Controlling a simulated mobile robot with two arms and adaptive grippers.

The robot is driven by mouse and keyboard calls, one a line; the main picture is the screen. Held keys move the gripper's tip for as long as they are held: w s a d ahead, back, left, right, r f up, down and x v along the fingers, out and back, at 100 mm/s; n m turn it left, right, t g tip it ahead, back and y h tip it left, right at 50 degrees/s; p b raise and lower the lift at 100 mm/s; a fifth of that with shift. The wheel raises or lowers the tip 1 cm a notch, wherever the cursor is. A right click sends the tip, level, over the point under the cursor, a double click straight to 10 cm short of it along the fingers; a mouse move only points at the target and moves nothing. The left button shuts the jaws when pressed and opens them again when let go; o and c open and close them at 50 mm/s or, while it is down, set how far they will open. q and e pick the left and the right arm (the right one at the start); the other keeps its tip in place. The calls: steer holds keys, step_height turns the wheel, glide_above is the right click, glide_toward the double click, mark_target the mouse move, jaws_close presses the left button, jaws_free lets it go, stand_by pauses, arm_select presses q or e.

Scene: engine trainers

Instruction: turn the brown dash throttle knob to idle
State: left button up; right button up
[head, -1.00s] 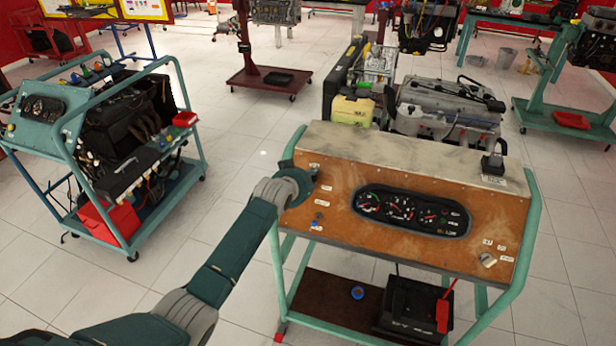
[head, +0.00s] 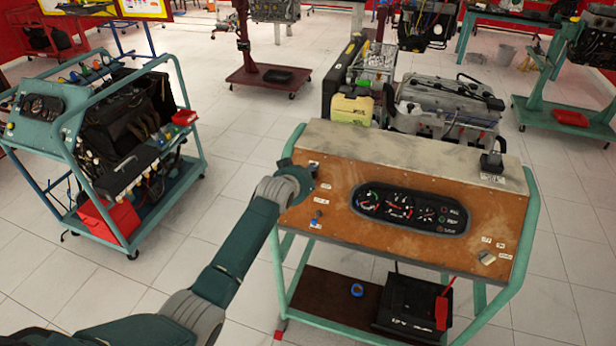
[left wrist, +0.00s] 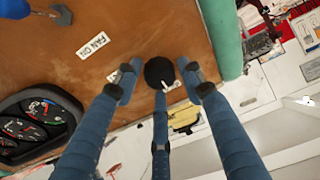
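A round, very dark knob (left wrist: 159,72) with a white pointer mark sits on the brown dash panel (left wrist: 130,30) in the left wrist view; its colour looks nearly black. My left gripper (left wrist: 161,78) has its fingers spread around the knob, one on each side and one below. Gaps show between the side fingers and the knob; whether the lower finger touches it, I cannot tell. In the head view my left gripper (head: 308,176) is at the panel's upper left and hides the knob. My right gripper is not in view.
The gauge cluster (head: 410,209) is in the panel's middle. A key-like switch (head: 487,258) is at the panel's lower right. The stand's green frame (head: 527,230) edges the panel.

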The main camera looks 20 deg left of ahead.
arm_select(q)
steer(key=shift+s, duration=0.1)
steer(key=v, duration=1.2)
steer(key=s+f+g+b, duration=0.2)
steer(key=s+f, duration=0.4)
steer(key=f, duration=0.8)
steer(key=s+f+g+b, duration=0.2)
steer(key=s+f, duration=0.5)
steer(key=f, duration=0.7)
steer(key=s+f+g+b, duration=0.15)
steer(key=s+f, duration=0.45)
steer(key=f, duration=0.8)
steer(key=s+f+g+b, duration=0.1)
steer(key=s+f, duration=0.6)
steer(key=s, duration=0.6)
steer(key=s+f+m+g+b, duration=0.1)
steer(key=s+f+g, duration=0.1)
steer(key=s+f, duration=0.6)
steer(key=s+a+f+m+g+b, duration=0.1)
steer(key=s+f, duration=0.6)
steer(key=s, duration=1.2)
steer(key=shift+f+g+b, duration=0.3)
steer(key=shift+g+b, duration=0.25)
steer(key=shift+g, duration=0.1)
